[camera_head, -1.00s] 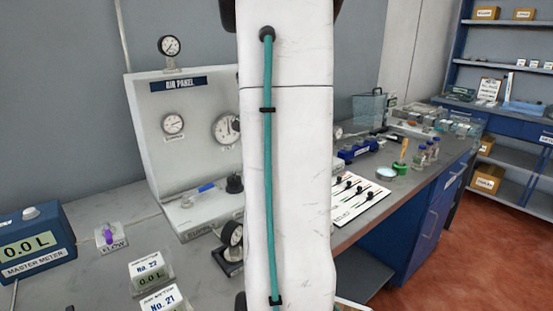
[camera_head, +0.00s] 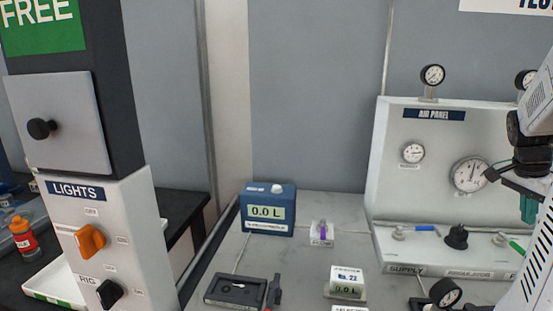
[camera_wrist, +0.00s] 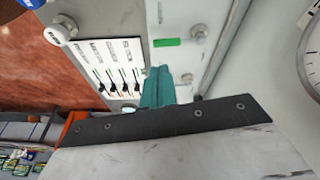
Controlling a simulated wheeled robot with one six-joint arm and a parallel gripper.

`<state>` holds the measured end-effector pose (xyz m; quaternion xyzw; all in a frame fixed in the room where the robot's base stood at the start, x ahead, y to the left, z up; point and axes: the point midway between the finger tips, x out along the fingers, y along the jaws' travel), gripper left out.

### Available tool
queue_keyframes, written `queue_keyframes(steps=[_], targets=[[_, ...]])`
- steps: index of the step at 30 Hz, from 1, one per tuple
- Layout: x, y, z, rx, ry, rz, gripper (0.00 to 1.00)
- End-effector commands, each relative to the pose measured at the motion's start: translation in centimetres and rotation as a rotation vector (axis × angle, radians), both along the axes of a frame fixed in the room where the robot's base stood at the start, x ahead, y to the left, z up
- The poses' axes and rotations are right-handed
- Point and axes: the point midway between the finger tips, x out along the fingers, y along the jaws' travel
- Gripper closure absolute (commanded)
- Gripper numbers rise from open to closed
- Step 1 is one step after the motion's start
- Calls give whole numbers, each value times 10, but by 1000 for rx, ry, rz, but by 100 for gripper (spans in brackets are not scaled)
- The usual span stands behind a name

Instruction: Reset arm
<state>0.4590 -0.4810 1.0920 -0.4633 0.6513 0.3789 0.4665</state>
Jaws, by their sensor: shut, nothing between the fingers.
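My arm comes in at the right edge of the head view. My gripper (camera_head: 528,208), with teal fingertips, hangs there in front of the right part of the air panel (camera_head: 385,150). Its fingers also show in the wrist view (camera_wrist: 158,87), closed together with nothing held. I cannot tell the gap between the fingers and the panel.
The blue master meter (camera_head: 268,212) reads 0.0 L on the grey bench. Near it are a purple-topped flow piece (camera_head: 322,232), the No. 22 display (camera_head: 346,283) and a black tray (camera_head: 235,290). A lights and rig switch column (camera_head: 95,215) stands left.

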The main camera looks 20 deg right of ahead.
Motion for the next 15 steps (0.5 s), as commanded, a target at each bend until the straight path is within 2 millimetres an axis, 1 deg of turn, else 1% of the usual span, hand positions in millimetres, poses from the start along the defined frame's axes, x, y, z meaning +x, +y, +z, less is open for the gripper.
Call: queue_keyframes(steps=[1, 2, 3, 5, 6, 8, 9, 10, 11, 12, 14, 15], targets=[[-5, 11, -9, 44, 25, 54, 100], [-8, 18, -13, 70, 38, 95, 100], [-9, 34, -14, 102, 53, 162, 100], [-5, 63, -13, 145, 69, 282, 100], [-1, 83, -12, 169, 77, 360, 100], [5, 112, -10, 199, 86, 476, 100], [8, 133, -8, 217, 93, 555, 100], [11, 149, -7, 228, 95, 617, 100], [13, 166, -5, 240, 98, 678, 100], [15, 188, -4, 253, 103, 764, 100], [16, 220, -2, 269, 106, 884, 100], [16, 240, -1, 278, 110, 965, 100]])
